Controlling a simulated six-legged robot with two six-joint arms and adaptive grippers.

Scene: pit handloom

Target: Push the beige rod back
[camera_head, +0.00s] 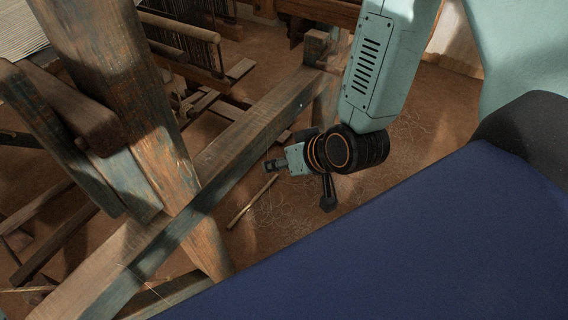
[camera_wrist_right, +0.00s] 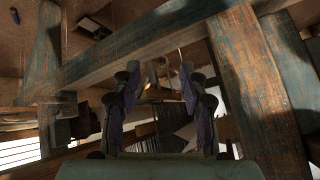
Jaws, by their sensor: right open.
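A thin beige rod (camera_head: 252,201) slants in the head view, below and left of my right arm's end; it looks low, near the floor, beside the long wooden beam. I cannot tell whether it touches anything. My right gripper (camera_wrist_right: 157,75) is open in the right wrist view, with its two dark fingers apart and nothing clearly held between them. In the head view the end of my right arm hangs over the floor just right of the beam, apart from the rod. My left gripper is out of view.
The long worn beam (camera_head: 232,146) runs diagonally across the head view. A thick upright post (camera_head: 118,90) stands at the left. Other loom timbers (camera_head: 185,38) fill the upper left. Brown floor with loose fibres (camera_head: 290,220) lies open right of the beam.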

